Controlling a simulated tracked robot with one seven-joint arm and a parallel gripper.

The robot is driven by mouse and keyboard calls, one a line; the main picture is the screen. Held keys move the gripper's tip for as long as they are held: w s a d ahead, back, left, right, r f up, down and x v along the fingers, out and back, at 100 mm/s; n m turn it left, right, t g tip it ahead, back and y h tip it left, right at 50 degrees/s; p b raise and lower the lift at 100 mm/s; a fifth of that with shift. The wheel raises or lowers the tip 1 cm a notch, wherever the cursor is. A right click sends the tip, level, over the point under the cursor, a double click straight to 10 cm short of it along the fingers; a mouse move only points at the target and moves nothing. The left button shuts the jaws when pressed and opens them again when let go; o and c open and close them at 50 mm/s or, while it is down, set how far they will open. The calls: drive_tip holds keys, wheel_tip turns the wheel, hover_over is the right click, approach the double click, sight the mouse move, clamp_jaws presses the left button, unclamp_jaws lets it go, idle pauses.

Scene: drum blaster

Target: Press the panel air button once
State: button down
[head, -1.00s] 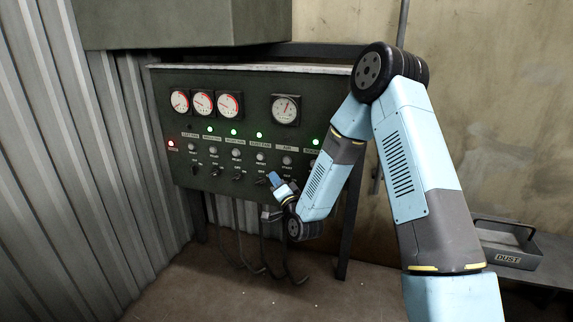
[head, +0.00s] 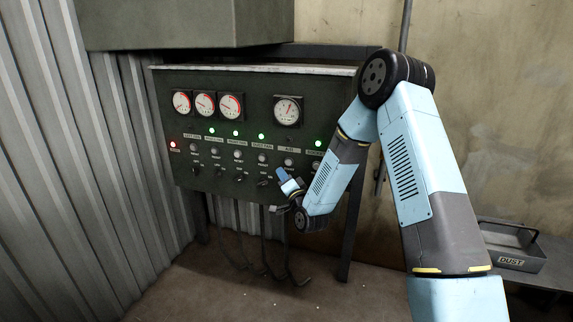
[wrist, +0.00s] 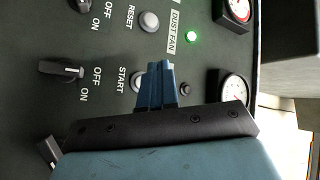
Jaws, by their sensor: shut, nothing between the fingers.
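The dark green control panel (head: 225,118) stands against the back wall. Its air column has the AIR label (head: 289,150) with a small grey button (head: 289,162) below. In the wrist view this button, marked START (wrist: 137,82), is partly covered by my blue fingers. The AIR label is hidden there. My gripper (head: 280,173) is shut and empty, in front of the panel just below and left of the air button in the head view. My fingertips (wrist: 158,66) lie across the panel beside the button in the wrist view; I cannot tell whether they touch.
Close by are the RESET button (wrist: 149,21), its lit green dust fan lamp (wrist: 191,36) and an ON/OFF switch (wrist: 62,70). Gauges (head: 288,109) sit above. Hooked rods (head: 268,245) hang below. A DUST tray (head: 509,246) stands at right.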

drive_tip(key=shift+w+d, duration=0.25)
drive_tip(key=shift+w, duration=0.4)
drive_tip(key=shift+w+d, duration=0.2)
drive_tip(key=shift+w, duration=0.45)
drive_tip(key=shift+w+d, duration=0.25)
drive_tip(key=shift+w, duration=0.4)
drive_tip(key=shift+w+d, duration=0.3)
drive_tip(key=shift+w, duration=0.3)
idle(1.5)
idle(0.4)
drive_tip(key=shift+s+a, duration=0.3)
drive_tip(key=shift+s, duration=0.5)
drive_tip(key=shift+s+a, duration=0.3)
drive_tip(key=shift+s, duration=0.5)
drive_tip(key=shift+s+a, duration=0.25)
drive_tip(key=shift+s, duration=0.5)
drive_tip(key=shift+s+a, duration=0.3)
drive_tip(key=shift+s, duration=0.5)
drive_tip(key=shift+r, duration=0.1)
